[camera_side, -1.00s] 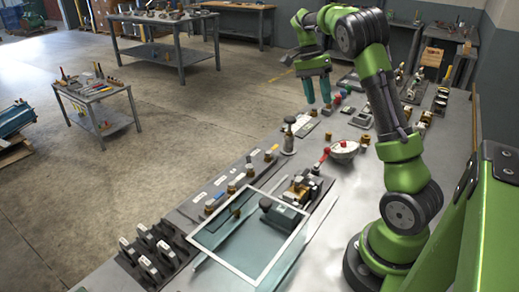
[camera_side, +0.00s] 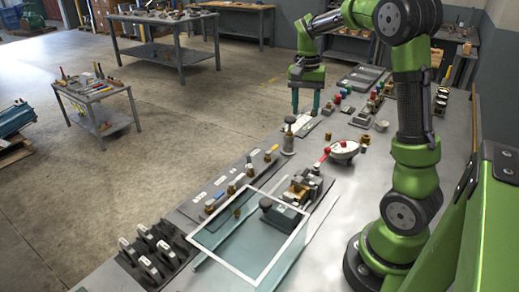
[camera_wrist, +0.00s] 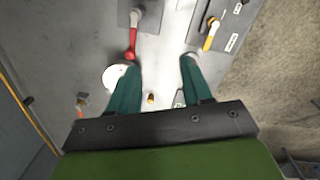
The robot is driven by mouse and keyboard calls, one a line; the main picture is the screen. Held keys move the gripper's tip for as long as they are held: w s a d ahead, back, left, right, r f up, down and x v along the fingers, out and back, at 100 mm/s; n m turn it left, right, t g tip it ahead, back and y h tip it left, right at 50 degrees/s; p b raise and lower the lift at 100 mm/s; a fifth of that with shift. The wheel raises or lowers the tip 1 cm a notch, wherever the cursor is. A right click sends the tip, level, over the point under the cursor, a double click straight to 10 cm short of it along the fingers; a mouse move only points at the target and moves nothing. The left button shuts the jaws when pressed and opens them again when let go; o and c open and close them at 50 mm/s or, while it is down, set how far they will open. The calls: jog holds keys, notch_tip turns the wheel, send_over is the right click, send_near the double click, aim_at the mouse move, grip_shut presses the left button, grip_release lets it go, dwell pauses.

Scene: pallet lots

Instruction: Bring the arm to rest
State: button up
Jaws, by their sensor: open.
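My gripper (camera_side: 306,103) is in the upper middle of the side view, pointing down over the far part of the grey bench (camera_side: 335,215). Its two teal fingers are apart, with nothing between them that I can see. In the wrist view my gripper (camera_wrist: 160,75) also shows spread fingers, with bare bench and small fittings below. I cannot tell the exact height of the fingertips above the bench.
A white bowl-like part with a red handle (camera_side: 342,150) and an upright valve (camera_side: 288,138) stand near my gripper. Dark holders (camera_side: 150,255) stand front left. Open floor lies left of the bench.

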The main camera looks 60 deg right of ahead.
jog(key=s+a+r+n+t+y, duration=0.1)
jog(key=s+a+n+t, duration=0.3)
jog(key=a, duration=0.8)
jog(key=s+a+r+n+t, duration=0.3)
jog(key=s+a+n+t, duration=0.1)
jog(key=a, duration=0.8)
jog(key=shift+s+a+n+y, duration=0.15)
jog(key=shift+s+n+y, duration=0.3)
jog(key=shift+n, duration=0.35)
